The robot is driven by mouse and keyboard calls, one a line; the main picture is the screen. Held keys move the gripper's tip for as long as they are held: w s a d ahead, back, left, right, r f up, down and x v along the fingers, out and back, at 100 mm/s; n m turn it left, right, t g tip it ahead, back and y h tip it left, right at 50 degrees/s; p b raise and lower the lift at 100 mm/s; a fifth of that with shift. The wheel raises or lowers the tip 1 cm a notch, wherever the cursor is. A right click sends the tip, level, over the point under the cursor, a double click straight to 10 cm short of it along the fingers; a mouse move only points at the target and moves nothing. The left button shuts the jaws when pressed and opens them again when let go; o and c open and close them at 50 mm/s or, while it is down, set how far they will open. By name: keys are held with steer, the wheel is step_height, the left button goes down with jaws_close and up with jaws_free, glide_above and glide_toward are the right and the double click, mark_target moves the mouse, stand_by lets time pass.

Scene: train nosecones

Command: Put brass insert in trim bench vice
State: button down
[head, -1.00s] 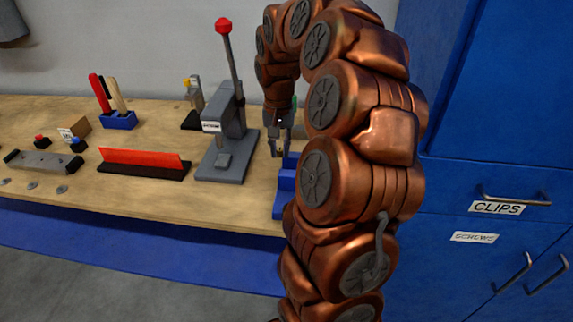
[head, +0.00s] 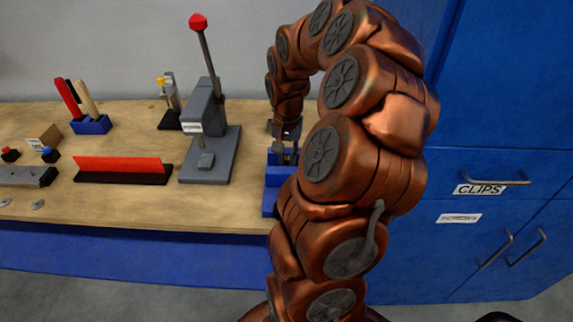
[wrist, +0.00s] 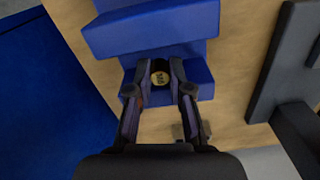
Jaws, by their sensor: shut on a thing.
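The brass insert (wrist: 160,78) shows in the wrist view as a small round brass-coloured face with dark markings. My gripper (wrist: 161,70) is shut on it, with one dark finger on each side. The blue trim bench vice (wrist: 150,30) lies under the fingertips, its wider jaw block ahead of them. In the head view the vice (head: 272,183) stands near the bench's front edge, partly hidden by my arm. My gripper (head: 286,152) points down at the vice there. I cannot tell whether the insert touches the vice.
A grey lever press (head: 207,130) with a red knob stands left of the vice. A red strip on a black base (head: 118,168) lies farther left on the wooden bench (head: 130,215). Blue cabinets (head: 490,90) stand at the right.

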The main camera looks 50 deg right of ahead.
mark_target(287, 158)
steer(key=shift+f, duration=1.55)
steer(key=shift+f+b, duration=0.2)
steer(key=shift+b, duration=0.15)
steer(key=c, duration=1.3)
jaws_free()
steer(key=shift+c, duration=0.2)
steer(key=shift+r, duration=0.1)
